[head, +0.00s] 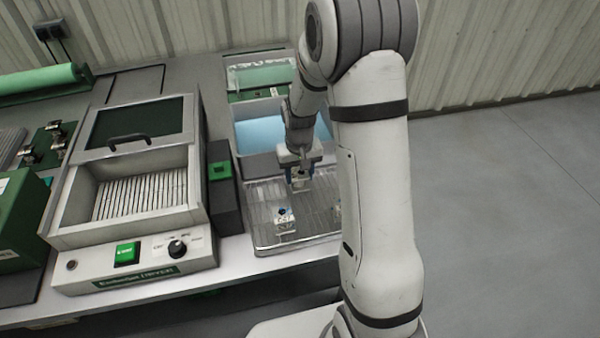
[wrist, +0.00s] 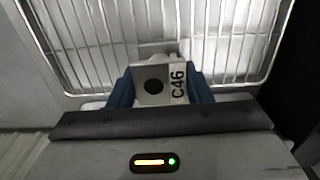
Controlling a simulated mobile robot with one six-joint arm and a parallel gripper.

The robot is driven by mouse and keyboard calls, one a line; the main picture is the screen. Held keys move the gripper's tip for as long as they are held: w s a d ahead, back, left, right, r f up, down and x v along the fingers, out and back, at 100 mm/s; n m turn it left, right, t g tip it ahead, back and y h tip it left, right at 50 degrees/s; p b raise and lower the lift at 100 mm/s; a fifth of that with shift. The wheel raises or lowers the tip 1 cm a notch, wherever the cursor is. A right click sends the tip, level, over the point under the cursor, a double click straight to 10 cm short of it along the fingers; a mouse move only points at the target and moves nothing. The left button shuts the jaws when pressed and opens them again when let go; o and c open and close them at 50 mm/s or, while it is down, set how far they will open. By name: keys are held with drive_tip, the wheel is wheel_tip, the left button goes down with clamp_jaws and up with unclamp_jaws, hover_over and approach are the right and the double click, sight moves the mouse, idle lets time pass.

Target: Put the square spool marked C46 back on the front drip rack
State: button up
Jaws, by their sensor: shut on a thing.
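The square spool marked C46 (wrist: 150,91) is pale with a dark round hole, and its label faces the camera in the wrist view. My gripper (wrist: 160,88) is shut on it, with a blue finger on each side. In the head view my gripper (head: 300,172) is over the back part of the front drip rack (head: 262,236), a wire rack in a shallow tray. The held spool shows small below the fingers in the head view (head: 300,183). I cannot tell whether it touches the wires, which also show in the wrist view (wrist: 80,42).
Another labelled white spool (head: 285,222) sits toward the rack's front. A blue-filled basin (head: 258,136) is behind the rack. A dark block with a green top (head: 222,190) and a slatted dryer (head: 125,235) stand left. My arm hides the rack's right side.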

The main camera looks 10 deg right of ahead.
sight(299, 173)
drive_tip(key=shift+s+r, duration=0.1)
drive_tip(key=o, duration=1.2)
wheel_tip(299, 173, up, 12)
drive_tip(key=s+r, duration=0.2)
drive_tip(key=s, duration=0.5)
drive_tip(key=s+r+t, duration=0.1)
drive_tip(key=s+r, duration=0.2)
drive_tip(key=s, duration=0.4)
drive_tip(key=s+r+t, duration=0.1)
drive_tip(key=s+r, duration=0.1)
drive_tip(key=s, duration=0.5)
drive_tip(key=shift+r, duration=0.2)
